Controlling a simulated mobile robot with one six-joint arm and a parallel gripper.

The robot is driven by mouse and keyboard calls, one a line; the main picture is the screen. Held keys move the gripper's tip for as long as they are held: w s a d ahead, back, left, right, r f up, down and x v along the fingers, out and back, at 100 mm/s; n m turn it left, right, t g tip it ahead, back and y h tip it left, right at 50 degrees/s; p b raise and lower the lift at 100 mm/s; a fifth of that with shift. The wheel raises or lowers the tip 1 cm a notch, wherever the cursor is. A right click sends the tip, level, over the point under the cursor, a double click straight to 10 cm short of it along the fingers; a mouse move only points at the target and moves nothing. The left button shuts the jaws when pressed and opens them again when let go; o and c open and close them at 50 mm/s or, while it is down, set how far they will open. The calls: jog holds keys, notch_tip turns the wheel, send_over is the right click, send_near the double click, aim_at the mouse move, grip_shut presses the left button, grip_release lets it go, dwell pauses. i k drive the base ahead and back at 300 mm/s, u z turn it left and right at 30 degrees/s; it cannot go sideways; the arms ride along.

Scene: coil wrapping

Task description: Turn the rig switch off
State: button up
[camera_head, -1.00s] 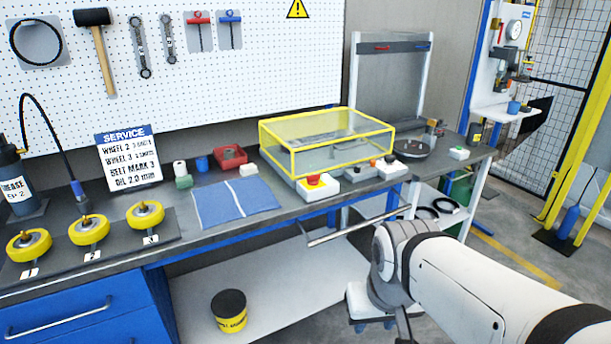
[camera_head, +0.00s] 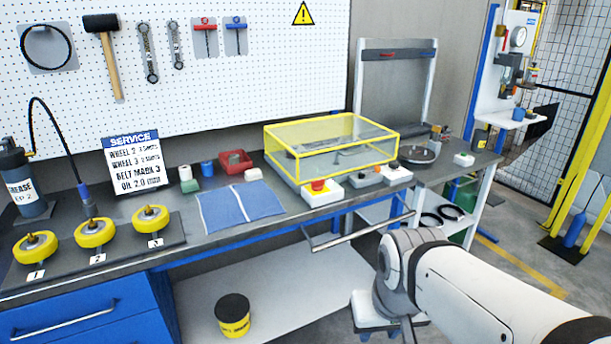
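The rig with its yellow-framed clear guard (camera_head: 330,146) stands on the bench, the guard down over it. In front is a pale box with a red knob on a yellow base (camera_head: 319,190). Right of it are a small grey box (camera_head: 363,177) and a pale box with dark and orange tops (camera_head: 395,176). Which one is the rig switch, and its position, I cannot tell. My arm (camera_head: 480,285) enters from the lower right, short of the bench. A white end with bluish tips (camera_head: 372,318), seemingly my gripper, hangs below it, partly hidden; its opening is unclear.
A handle bar (camera_head: 345,234) juts from the bench front between my arm and the controls. A blue cloth (camera_head: 240,205), numbered yellow wheels (camera_head: 93,233) and a service sign (camera_head: 135,163) are left. A yellow tub (camera_head: 232,316) stands on the lower shelf.

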aim_at(316, 185)
jog(key=k, duration=0.55)
jog(key=z, duration=0.2)
jog(key=i, duration=1.4)
jog(key=u, duration=0.4)
